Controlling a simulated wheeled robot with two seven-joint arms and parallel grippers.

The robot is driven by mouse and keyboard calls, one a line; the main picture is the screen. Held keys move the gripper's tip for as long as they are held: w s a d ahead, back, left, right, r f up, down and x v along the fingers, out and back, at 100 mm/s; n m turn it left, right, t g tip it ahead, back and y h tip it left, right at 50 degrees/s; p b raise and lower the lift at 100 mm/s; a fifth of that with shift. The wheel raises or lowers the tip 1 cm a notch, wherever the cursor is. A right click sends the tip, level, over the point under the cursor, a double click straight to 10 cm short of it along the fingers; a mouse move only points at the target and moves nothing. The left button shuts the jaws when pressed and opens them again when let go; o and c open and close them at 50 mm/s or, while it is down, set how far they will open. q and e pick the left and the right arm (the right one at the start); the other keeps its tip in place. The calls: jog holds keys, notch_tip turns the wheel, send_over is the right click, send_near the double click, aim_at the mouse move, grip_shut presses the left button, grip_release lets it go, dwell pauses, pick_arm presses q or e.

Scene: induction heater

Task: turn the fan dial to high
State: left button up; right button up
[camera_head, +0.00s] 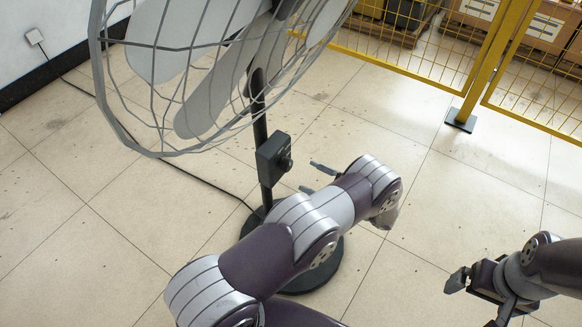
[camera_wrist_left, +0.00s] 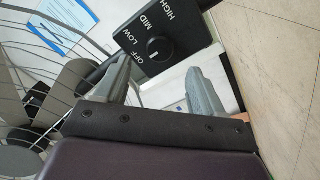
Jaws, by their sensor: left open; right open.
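The fan control box (camera_head: 270,158) is a black box on the fan's pole, with the round dial (camera_head: 286,161) on its right side. In the left wrist view, the dial (camera_wrist_left: 160,48) is black, with OFF, LOW, MID and HIGH printed around it. A small white mark on it seems to lie near OFF. My left gripper (camera_head: 310,177) is open just right of the box and apart from the dial. Its two fingers also show in the left wrist view (camera_wrist_left: 160,82), below the dial. My right gripper (camera_head: 476,302) is open and empty at the lower right.
The large fan (camera_head: 205,65) with its wire cage fills the upper left. Its round black base (camera_head: 318,277) stands on the tiled floor. A cable (camera_head: 150,145) runs to a wall socket (camera_head: 35,37). A yellow mesh fence (camera_head: 420,50) stands behind.

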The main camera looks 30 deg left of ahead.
aim_at(290, 167)
pick_arm(q)
jog(key=a, duration=0.6)
jog(key=shift+w+a+b, duration=0.25)
jog(key=shift+w+b, duration=0.05)
jog(key=c, duration=1.1)
jog(key=shift+o, duration=0.2)
